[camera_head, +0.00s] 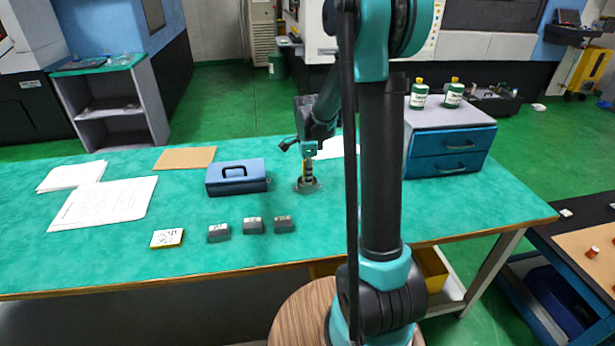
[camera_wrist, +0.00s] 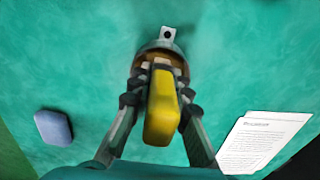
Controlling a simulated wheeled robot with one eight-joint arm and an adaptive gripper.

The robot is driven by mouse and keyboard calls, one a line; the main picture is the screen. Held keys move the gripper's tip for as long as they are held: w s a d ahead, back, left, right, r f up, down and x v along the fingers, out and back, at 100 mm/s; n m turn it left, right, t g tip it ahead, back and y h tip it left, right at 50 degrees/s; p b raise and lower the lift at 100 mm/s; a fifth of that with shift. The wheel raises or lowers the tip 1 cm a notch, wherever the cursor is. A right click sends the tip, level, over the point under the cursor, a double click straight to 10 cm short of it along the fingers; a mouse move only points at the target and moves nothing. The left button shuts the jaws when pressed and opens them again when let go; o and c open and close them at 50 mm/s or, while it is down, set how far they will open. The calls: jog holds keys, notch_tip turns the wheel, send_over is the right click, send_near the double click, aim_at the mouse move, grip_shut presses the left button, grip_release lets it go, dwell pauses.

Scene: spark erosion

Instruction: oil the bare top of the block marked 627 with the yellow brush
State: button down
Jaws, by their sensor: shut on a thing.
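My gripper (camera_head: 308,160) is shut on the yellow brush (camera_wrist: 161,110), whose handle points up toward the wrist camera. In the wrist view, the gripper's fingers (camera_wrist: 160,92) close on both sides of the handle. The brush's lower end is hidden at a small round pot (camera_wrist: 145,62), which also stands under my gripper in the head view (camera_head: 307,187). Whether the bristles touch anything inside cannot be seen. Three grey blocks, the left one (camera_head: 218,234), the middle one (camera_head: 252,226) and the right one (camera_head: 284,225), stand in a row. Their pale number marks are too small to read.
A blue toolbox (camera_head: 237,188) stands just left of the pot. A written card (camera_head: 167,239) lies left of the blocks. Papers (camera_head: 105,203) lie farther left, and a blue drawer unit (camera_head: 449,152) stands at the right. The green table (camera_head: 330,230) is clear in front of the pot.

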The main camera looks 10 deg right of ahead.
dwell(0.4)
jog(key=shift+r, duration=3.45)
